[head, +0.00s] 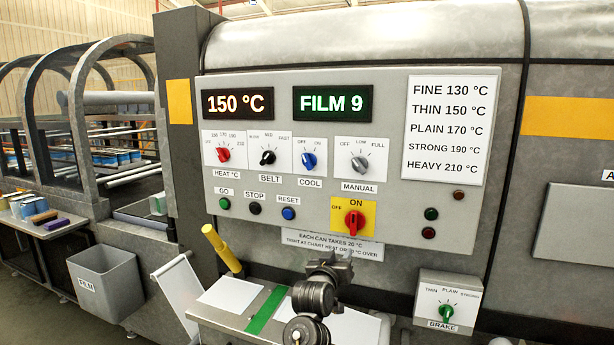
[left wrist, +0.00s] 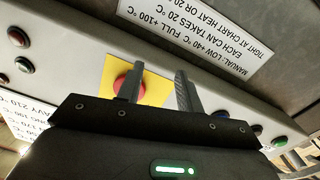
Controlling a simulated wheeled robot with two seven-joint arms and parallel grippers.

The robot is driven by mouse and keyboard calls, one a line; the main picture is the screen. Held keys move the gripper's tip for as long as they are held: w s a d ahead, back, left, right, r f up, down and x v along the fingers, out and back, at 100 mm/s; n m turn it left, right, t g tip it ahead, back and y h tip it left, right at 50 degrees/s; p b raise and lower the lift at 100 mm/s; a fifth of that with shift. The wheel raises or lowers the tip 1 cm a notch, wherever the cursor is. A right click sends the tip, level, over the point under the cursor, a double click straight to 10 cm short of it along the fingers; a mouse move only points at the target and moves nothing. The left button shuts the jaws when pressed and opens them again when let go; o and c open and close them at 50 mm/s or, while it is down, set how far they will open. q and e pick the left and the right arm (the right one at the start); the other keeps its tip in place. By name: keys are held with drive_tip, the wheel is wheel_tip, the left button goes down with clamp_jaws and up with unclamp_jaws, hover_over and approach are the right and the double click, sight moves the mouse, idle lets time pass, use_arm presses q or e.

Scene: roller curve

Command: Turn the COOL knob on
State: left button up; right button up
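The blue COOL knob (head: 308,161) is on a white plate marked OFF and ON, on the grey panel in the head view. Its pointer is too small to read surely. My left gripper (head: 337,260) is below the panel's lower edge, apart from the knob and lower than it. In the left wrist view my left gripper (left wrist: 159,70) has its two fingers spread with nothing between them. The COOL knob cannot be made out in the left wrist view. My right gripper is not in view.
The red main switch (head: 354,223) on its yellow plate lies between the gripper and the COOL knob. It also shows behind a finger in the wrist view (left wrist: 128,84). The black BELT knob (head: 267,158) and grey MANUAL knob (head: 360,164) flank COOL. A yellow handle (head: 221,248) sticks up at left.

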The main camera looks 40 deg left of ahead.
use_arm(q)
wheel_tip(320, 180, up, 9)
drive_tip(key=s+a+n+t+y, duration=0.1)
drive_tip(key=s+a+n+y, duration=0.1)
drive_tip(key=a, duration=0.1)
drive_tip(key=n+t+y, duration=0.1)
drive_tip(key=n+y, duration=0.2)
approach(307, 163)
drive_tip(key=p+x, duration=0.2)
drive_tip(key=x, duration=0.5)
drive_tip(key=shift+w+a, duration=0.15)
drive_tip(key=shift+a, duration=0.05)
drive_tip(key=shift+w+a+r, duration=0.2)
drive_tip(key=shift+w+a, duration=0.1)
drive_tip(key=shift+w, duration=0.3)
drive_tip(key=shift+c, duration=0.3)
